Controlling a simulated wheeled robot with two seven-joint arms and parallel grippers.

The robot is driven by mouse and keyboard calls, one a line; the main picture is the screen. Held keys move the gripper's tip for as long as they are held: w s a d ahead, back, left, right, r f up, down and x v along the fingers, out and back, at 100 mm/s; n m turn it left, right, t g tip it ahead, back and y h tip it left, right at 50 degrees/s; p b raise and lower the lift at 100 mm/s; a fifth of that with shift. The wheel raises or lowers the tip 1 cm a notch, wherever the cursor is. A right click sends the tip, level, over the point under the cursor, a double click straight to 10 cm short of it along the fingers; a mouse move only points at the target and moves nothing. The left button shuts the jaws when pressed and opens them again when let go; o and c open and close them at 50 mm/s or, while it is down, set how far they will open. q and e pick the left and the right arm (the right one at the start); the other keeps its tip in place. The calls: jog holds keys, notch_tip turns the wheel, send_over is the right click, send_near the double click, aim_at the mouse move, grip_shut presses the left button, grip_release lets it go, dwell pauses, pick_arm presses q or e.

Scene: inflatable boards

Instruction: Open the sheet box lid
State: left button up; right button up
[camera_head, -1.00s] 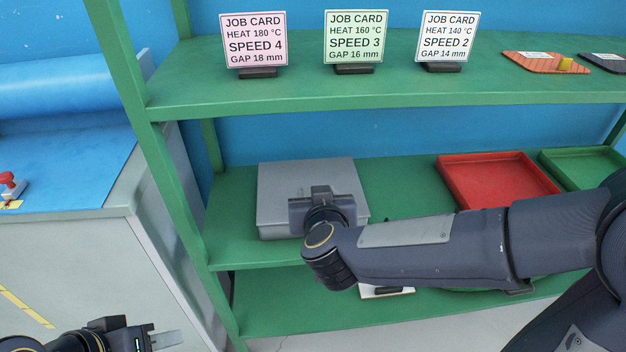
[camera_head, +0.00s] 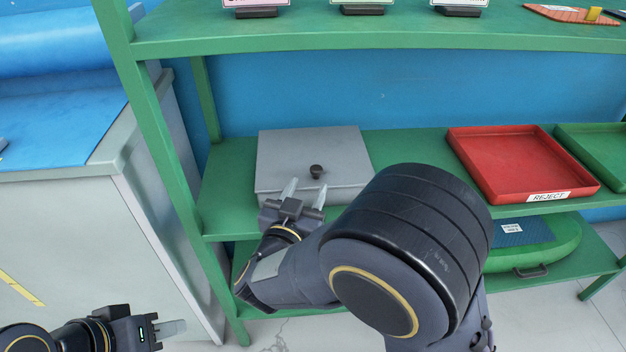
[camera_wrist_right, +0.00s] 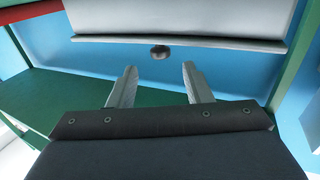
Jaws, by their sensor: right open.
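The grey sheet box (camera_head: 268,197) sits on the middle green shelf with its flat lid (camera_head: 300,148) closed. A dark round knob (camera_head: 317,171) stands near the lid's front edge. My right gripper (camera_head: 306,187) is open at the front of the box, its two fingers apart and pointing toward the knob. In the right wrist view the knob (camera_wrist_right: 160,52) shows beyond the gap between the empty fingertips (camera_wrist_right: 159,67); contact is not visible. My left gripper (camera_head: 172,328) is low at the left, away from the box; its finger gap cannot be made out.
A red REJECT tray (camera_head: 510,165) and a green tray (camera_head: 598,150) stand right of the box. A green shelf post (camera_head: 150,140) and grey cabinet (camera_head: 90,240) are at left. My right arm hides part of the lower shelf.

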aim_at(315, 173)
jog(key=x, duration=0.4)
jog(key=shift+w+d+b, duration=0.1)
jog(key=shift+w+b, duration=0.25)
jog(key=shift+w, duration=0.05)
jog(key=shift+c, duration=0.2)
grip_shut()
